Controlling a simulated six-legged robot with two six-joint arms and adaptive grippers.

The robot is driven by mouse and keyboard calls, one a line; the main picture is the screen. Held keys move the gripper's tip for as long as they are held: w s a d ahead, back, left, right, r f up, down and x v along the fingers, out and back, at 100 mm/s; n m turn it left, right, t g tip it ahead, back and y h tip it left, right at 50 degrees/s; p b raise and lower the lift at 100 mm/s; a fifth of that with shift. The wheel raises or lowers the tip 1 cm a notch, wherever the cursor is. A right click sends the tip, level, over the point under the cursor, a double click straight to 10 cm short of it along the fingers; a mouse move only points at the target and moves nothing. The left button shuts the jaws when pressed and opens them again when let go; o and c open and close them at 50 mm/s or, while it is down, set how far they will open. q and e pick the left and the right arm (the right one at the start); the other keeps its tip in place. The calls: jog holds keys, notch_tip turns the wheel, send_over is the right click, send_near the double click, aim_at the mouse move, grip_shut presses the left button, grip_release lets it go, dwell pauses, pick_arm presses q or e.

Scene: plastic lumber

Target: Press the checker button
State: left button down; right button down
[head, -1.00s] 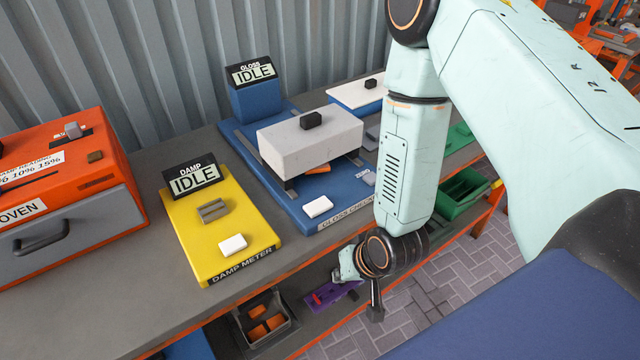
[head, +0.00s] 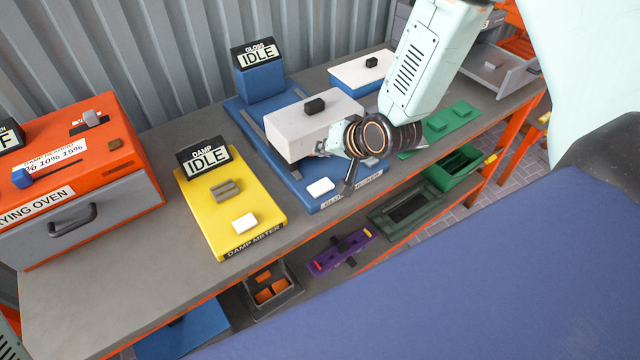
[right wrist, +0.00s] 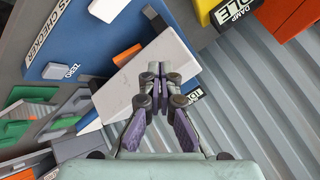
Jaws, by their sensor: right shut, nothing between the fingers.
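The blue gloss checker (head: 258,137) stands on the bench with a pale block-shaped hood (head: 300,130) and a black knob on it. Its sign (head: 258,54) reads IDLE. A white button (head: 321,187) sits at its front, above the label; it also shows at the top of the right wrist view (right wrist: 108,8). A grey ZERO button (right wrist: 60,71) lies farther along. My right gripper (right wrist: 160,68) is shut and empty, in front of the hood and apart from the white button. In the head view its fingertips are largely hidden. My left gripper is not in view.
A yellow damp meter (head: 207,210) with its own white button stands left of the checker. An orange oven (head: 75,150) is farther left. Green trays (head: 455,165) lie right. A purple tool (head: 340,252) and a bin (head: 272,290) sit on the shelf below.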

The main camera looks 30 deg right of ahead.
aim_at(324, 188)
jog(key=f+b, duration=0.6)
jog(key=f, duration=0.2)
jog(key=shift+d+f+b, duration=0.2)
jog(key=shift+b, duration=0.2)
jog(key=shift+f, duration=0.2)
jog(key=shift+a, duration=0.15)
jog(key=shift+s, duration=0.1)
dwell(0.4)
